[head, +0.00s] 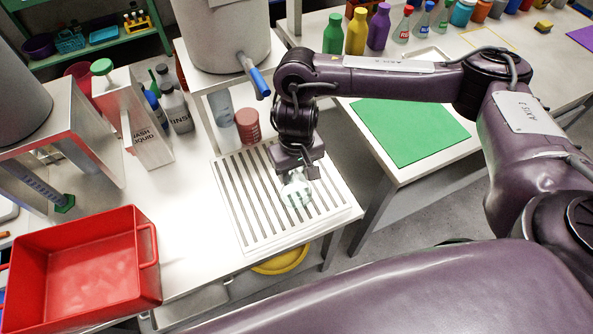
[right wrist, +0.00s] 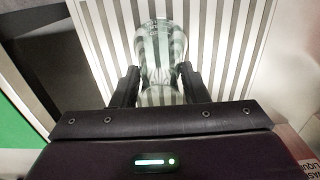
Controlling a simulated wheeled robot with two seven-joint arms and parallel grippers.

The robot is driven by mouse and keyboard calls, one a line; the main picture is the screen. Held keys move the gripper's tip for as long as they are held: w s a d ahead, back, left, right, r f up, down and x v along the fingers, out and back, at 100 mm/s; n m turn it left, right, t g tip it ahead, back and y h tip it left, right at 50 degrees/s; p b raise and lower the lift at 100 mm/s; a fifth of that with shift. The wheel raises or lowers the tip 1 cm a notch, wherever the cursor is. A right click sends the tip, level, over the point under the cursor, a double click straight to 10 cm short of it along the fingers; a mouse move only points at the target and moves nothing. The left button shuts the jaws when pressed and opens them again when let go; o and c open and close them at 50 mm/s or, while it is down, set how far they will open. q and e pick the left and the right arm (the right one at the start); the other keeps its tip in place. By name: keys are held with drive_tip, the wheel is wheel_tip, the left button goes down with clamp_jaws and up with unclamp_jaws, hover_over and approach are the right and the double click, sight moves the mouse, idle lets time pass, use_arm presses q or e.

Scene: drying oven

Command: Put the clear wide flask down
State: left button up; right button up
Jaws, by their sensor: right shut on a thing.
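The clear wide flask (head: 296,193) is at my right gripper (head: 303,172), over the white slatted rack (head: 238,205) on the bench. In the right wrist view, the flask (right wrist: 162,45) sits between the two dark fingers of my right gripper (right wrist: 158,85), which is shut on it. The rack's slats (right wrist: 240,50) show behind and through the glass. I cannot tell whether the flask touches the rack. My left gripper is not in view.
A red tray (head: 148,285) stands at the lower left. A wash liquid box (head: 135,125) and several bottles stand behind the rack to the left. A cylinder with a blue handle (head: 258,80) is above the rack. A green mat (head: 410,130) lies on the table to the right.

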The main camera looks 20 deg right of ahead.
drive_tip(key=o, duration=1.3)
drive_tip(key=shift+f, duration=0.1)
